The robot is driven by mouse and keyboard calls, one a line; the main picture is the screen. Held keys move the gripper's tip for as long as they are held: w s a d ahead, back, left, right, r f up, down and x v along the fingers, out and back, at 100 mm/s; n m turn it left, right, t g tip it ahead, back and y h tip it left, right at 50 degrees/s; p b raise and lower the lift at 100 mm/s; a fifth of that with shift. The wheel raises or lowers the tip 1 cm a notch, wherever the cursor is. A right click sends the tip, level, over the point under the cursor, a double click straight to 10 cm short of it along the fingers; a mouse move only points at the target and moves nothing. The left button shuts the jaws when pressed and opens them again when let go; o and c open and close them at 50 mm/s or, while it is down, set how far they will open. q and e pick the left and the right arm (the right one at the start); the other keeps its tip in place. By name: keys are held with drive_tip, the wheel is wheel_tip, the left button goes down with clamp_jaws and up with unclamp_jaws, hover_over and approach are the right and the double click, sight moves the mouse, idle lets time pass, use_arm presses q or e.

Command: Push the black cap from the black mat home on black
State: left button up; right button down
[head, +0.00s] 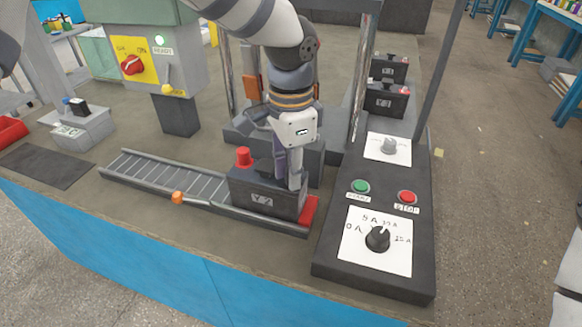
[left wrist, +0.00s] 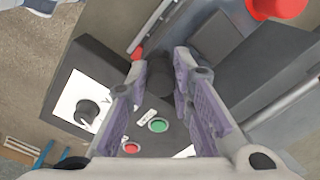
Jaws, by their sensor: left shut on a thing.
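My left gripper (head: 290,178) reaches down over the right end of the battery marked Y2 (head: 262,199). In the left wrist view its fingers (left wrist: 161,62) are shut on a dark cylinder, the black cap (left wrist: 160,82). The cap is hidden behind the fingers in the head view. I cannot tell how far down it sits on the black terminal. A red cap (head: 243,157) stands upright on the battery's left end and also shows in the left wrist view (left wrist: 276,6). The black mat (head: 45,167) at the left looks bare. My right gripper is not in view.
The battery stands at the right end of a roller conveyor (head: 160,178), by a red stop (head: 309,210). Right of it is a dark panel (head: 330,258) with a dial, a green button (head: 360,186) and a red button (head: 407,197). Two more batteries (head: 386,100) stand behind.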

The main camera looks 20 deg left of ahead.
use_arm(q)
drive_tip(key=shift+f, duration=0.35)
idle(0.4)
drive_tip(key=o, duration=1.3)
drive_tip(key=shift+r+p, duration=0.3)
drive_tip(key=shift+r, duration=3.25)
